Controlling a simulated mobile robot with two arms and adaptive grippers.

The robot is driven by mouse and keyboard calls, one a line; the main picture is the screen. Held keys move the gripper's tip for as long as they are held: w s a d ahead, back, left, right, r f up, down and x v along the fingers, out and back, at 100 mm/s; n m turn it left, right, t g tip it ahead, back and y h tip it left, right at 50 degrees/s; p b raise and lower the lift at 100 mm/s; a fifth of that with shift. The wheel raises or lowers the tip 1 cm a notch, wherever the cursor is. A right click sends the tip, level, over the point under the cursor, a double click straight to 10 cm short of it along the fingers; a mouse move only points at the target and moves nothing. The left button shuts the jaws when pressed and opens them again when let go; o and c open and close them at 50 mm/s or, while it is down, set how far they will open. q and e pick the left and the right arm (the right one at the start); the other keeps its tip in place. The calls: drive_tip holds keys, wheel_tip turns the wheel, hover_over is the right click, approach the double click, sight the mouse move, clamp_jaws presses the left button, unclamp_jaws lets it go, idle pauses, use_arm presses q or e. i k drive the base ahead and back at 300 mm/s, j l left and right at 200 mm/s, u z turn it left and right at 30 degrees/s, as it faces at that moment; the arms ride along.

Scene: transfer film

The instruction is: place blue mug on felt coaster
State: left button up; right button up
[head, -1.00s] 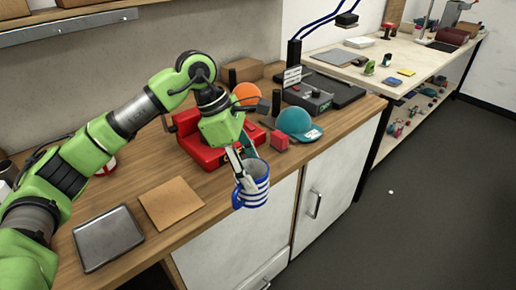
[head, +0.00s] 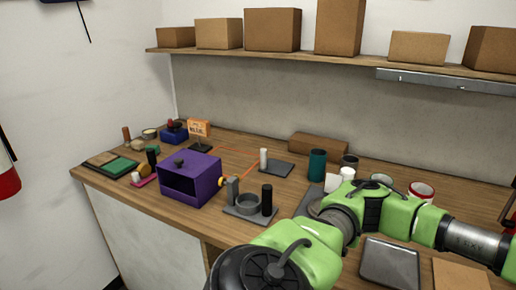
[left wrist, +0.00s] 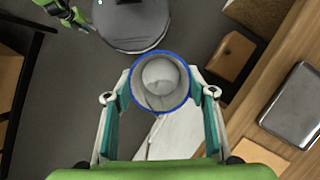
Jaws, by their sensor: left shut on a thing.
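The blue mug (left wrist: 160,104) shows in the left wrist view as a blue rim around a pale inside. My left gripper (left wrist: 160,100) is shut on it, with a finger on each side. The mug and this gripper's fingers are outside the head view, where only links of my left arm show. I cannot tell which flat piece is the felt coaster; a green flat piece (head: 118,166) lies at the counter's far left. Part of a green arm end, perhaps my right gripper (left wrist: 70,16), shows at the left wrist view's top left, its jaws unclear.
On the wooden counter stand a purple box (head: 190,180), a grey tray with cylinders (head: 238,212), a teal cup (head: 317,164) and a red-white mug (head: 422,193). A metal tray (head: 390,264) and tan sheet (head: 460,277) lie at the front right. Boxes line the shelf above.

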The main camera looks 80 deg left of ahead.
sight(121, 166)
drive_tip(key=k+u, duration=0.1)
drive_tip(key=u, duration=0.25)
drive_tip(key=k+u, duration=0.1)
drive_tip(key=u, duration=0.3)
drive_tip(key=k+j+u, duration=0.1)
drive_tip(key=u, duration=0.65)
drive_tip(key=j+u, duration=0.1)
drive_tip(key=u, duration=0.3)
drive_tip(key=i+u, duration=0.1)
drive_tip(key=u, duration=1.1)
drive_tip(key=i+u, duration=0.25)
drive_tip(key=i, duration=1.2)
